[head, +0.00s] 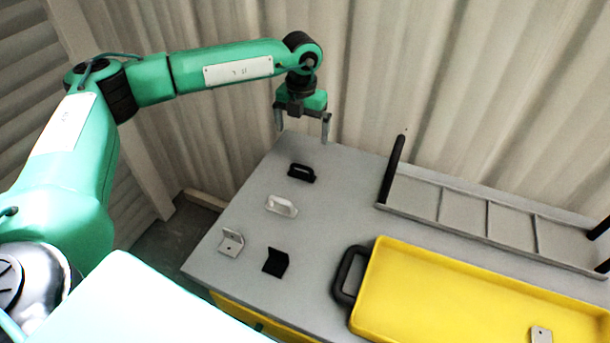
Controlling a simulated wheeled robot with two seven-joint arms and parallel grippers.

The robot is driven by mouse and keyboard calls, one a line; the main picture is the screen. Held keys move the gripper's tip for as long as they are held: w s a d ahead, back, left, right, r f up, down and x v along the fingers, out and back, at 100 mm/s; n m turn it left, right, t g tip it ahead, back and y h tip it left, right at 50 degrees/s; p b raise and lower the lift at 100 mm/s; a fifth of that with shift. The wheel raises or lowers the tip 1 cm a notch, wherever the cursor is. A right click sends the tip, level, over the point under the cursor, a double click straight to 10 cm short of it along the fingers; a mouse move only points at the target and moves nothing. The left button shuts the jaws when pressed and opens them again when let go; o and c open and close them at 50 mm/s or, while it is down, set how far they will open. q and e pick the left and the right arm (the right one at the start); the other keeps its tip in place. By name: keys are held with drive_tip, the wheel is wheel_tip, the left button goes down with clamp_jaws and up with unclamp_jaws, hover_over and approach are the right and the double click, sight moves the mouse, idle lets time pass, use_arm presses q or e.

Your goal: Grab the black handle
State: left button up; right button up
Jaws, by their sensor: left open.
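The small black handle (301,173) lies on the grey table near its far left edge. My left gripper (302,132) is open and empty, with its two fingers pointing down. In the head view it appears just above and beyond the black handle, apart from it. My right gripper is not in the picture.
A white handle (281,206), a light bracket (231,242) and a black bracket (275,262) lie nearer on the table (325,215). A yellow tray (450,290) with a black grip holds a light bracket (541,335). A grey rack (470,215) with black posts stands at the back right. A corrugated wall rises behind.

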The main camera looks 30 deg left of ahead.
sight(302, 167)
use_arm(q)
drive_tip(key=f, duration=0.9)
drive_tip(key=shift+w+f+p, duration=0.15)
drive_tip(key=shift+w+p, duration=0.05)
drive_tip(key=shift+p, duration=0.2)
drive_tip(key=shift+f+p, duration=0.3)
drive_tip(key=shift+f, duration=0.25)
wheel_tip(302, 167, down, 4)
drive_tip(key=shift+a+r+p, duration=0.15)
drive_tip(key=shift+p, duration=0.25)
drive_tip(key=shift+f, duration=0.3)
drive_tip(key=c, duration=1.2)
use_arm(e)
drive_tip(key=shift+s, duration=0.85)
